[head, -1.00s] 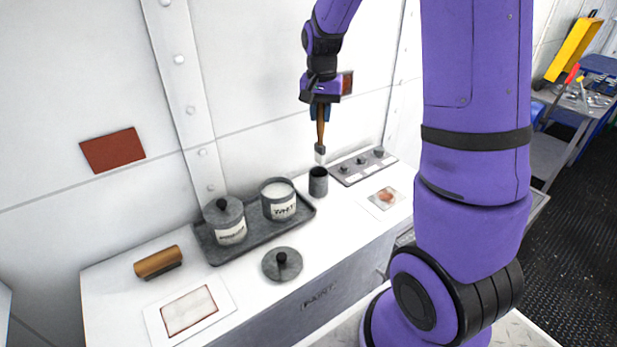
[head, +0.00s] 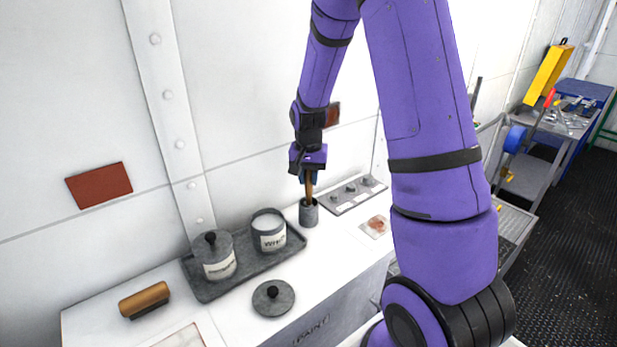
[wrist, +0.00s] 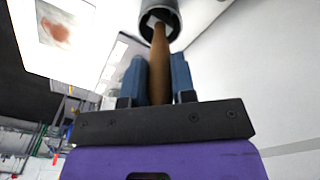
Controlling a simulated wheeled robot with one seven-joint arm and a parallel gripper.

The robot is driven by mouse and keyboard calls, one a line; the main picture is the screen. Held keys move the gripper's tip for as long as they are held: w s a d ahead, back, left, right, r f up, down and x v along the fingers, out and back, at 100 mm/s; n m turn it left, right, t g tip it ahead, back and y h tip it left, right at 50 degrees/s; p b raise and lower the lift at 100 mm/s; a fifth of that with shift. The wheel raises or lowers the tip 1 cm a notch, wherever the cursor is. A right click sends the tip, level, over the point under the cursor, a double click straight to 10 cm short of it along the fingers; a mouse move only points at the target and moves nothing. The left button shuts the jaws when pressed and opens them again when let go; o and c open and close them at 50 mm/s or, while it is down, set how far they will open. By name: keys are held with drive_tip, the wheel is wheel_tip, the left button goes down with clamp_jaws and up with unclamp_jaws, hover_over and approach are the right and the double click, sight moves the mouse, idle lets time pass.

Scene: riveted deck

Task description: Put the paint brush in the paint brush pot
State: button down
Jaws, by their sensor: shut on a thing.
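The paint brush (head: 309,188) has a brown wooden handle and points down from my gripper (head: 308,179). My gripper is shut on the handle; in the wrist view the blue fingers (wrist: 160,80) close on both sides of the brush handle (wrist: 159,62). The paint brush pot (head: 309,216) is a small dark grey cylinder on the white counter, directly below my gripper. In the wrist view the brush's light lower end is inside the mouth of the pot (wrist: 174,22). How deep it sits cannot be told.
Left of the pot, a dark tray (head: 208,291) holds a lidded paint tin (head: 218,263) and an open white paint tin (head: 269,240). A loose lid (head: 273,298) lies in front. A panel with knobs (head: 345,198) lies right of the pot. A wooden-handled tool (head: 145,299) lies far left.

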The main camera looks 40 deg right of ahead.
drive_tip(key=shift+f, duration=0.1)
drive_tip(key=c, duration=0.9)
unclamp_jaws()
drive_tip(key=shift+c, duration=0.2)
drive_tip(key=r, duration=1.2)
drive_tip(key=shift+s+a+r, duration=0.15)
drive_tip(key=shift+s+a, duration=0.05)
drive_tip(key=s+a+r+n+t, duration=0.1)
drive_tip(key=s+a+r+n, duration=0.2)
drive_tip(key=s, duration=0.5)
drive_tip(key=s+a+r+n+t, duration=0.2)
drive_tip(key=s+a+r, duration=0.3)
drive_tip(key=s, duration=0.4)
drive_tip(key=s+a+r+n+t, duration=0.2)
drive_tip(key=s+a+r+n, duration=0.1)
drive_tip(key=s, duration=0.6)
wheel_tip(320, 180, up, 2)
drive_tip(key=shift+a+r+n, duration=0.15)
drive_tip(key=shift+a+n, duration=0.25)
drive_tip(key=shift+a, duration=0.4)
